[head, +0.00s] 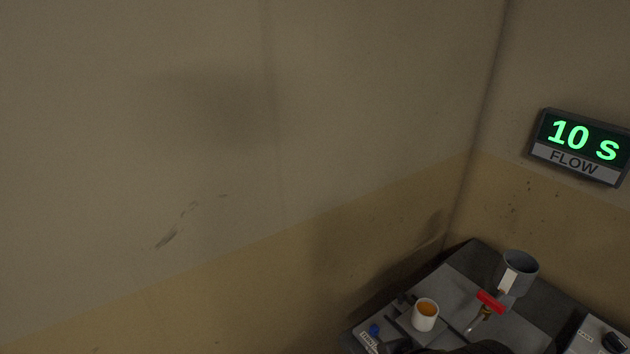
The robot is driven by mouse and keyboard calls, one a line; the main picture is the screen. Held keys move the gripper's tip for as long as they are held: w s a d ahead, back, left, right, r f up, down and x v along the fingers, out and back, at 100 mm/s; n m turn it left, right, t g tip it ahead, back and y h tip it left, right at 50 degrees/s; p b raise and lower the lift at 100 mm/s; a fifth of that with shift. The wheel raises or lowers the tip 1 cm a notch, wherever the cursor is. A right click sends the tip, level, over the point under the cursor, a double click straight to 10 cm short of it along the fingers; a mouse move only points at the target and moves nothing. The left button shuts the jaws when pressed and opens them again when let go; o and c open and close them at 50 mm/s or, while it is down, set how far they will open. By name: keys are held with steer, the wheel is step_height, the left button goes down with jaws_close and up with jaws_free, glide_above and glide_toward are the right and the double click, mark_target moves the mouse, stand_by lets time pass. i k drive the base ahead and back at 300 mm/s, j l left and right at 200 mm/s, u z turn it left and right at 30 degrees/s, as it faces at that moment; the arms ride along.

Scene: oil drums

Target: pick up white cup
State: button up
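A small white cup (423,322) stands upright at the lower right of the head view. Its inside shows an orange-brown content. It sits on a small grey plate on top of a dark grey bench (462,282). My gripper's fingers do not show in this view. A dark rounded shape at the bottom edge, just right of the cup, is cut off, and I cannot tell what it is.
A red-handled valve (490,301) is right of the cup. Behind it stands a grey container (519,270) with a white label. A blue knob (374,330) is left of the cup. A control box (597,338) is at far right. A wall display (579,146) reads "10 S FLOW".

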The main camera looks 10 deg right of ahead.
mark_target(425, 313)
steer(key=k+z, duration=0.15)
steer(key=z, duration=0.25)
steer(key=k+l+z, duration=0.1)
steer(key=z, duration=0.3)
